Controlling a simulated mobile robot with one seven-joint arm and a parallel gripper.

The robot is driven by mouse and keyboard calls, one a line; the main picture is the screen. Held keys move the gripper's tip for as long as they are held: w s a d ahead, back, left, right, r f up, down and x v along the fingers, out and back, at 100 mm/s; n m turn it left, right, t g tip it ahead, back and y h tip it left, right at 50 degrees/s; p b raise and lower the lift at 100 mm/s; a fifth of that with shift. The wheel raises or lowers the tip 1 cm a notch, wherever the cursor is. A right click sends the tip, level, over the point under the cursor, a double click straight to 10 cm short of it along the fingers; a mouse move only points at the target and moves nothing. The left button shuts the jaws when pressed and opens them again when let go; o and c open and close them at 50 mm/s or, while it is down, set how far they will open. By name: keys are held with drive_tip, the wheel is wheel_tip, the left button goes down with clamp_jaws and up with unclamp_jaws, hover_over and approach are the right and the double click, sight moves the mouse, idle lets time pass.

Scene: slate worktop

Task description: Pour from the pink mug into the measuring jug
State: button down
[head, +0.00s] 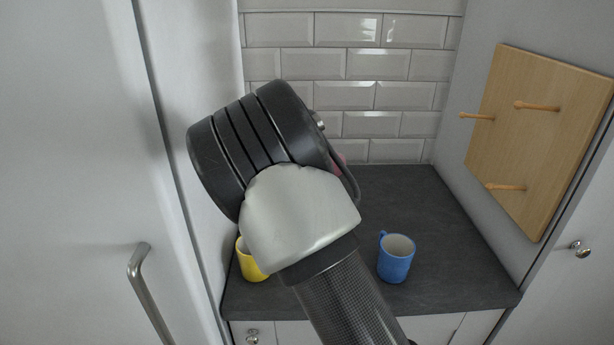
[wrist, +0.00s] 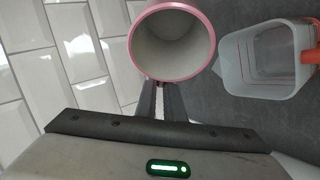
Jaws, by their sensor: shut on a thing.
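The pink mug (wrist: 134,38) shows in the wrist view at top centre, with its open mouth facing the camera and its inside looking empty or too plain to tell. My gripper (wrist: 160,88) is shut on the mug at its near side. The measuring jug (wrist: 234,72) is to the right of the mug in the wrist view, clear-walled with red markings and a red handle; a small gap separates the two. In the head view my arm hides the gripper and the jug, and only a sliver of the pink mug (head: 341,161) shows behind it.
A blue mug (head: 396,260) stands on the slate worktop (head: 400,200) at the front right. A yellow mug (head: 251,262) stands at the front left, partly behind my arm. A wooden peg board (head: 540,130) is on the right wall. White tiles (head: 345,65) close off the back.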

drive_tip(key=shift+w+d+r+p, duration=0.1)
drive_tip(key=shift+r+p, duration=0.4)
drive_tip(key=shift+p, duration=0.6)
drive_tip(key=p, duration=0.3)
drive_tip(key=g+y+p, duration=0.1)
drive_tip(key=p, duration=0.2)
drive_tip(key=shift+f+m, duration=0.25)
drive_tip(key=shift+m, duration=0.05)
drive_tip(key=g+p, duration=0.1)
drive_tip(key=p, duration=0.3)
drive_tip(key=shift+w+d+r, duration=0.15)
drive_tip(key=shift+w+r, duration=0.05)
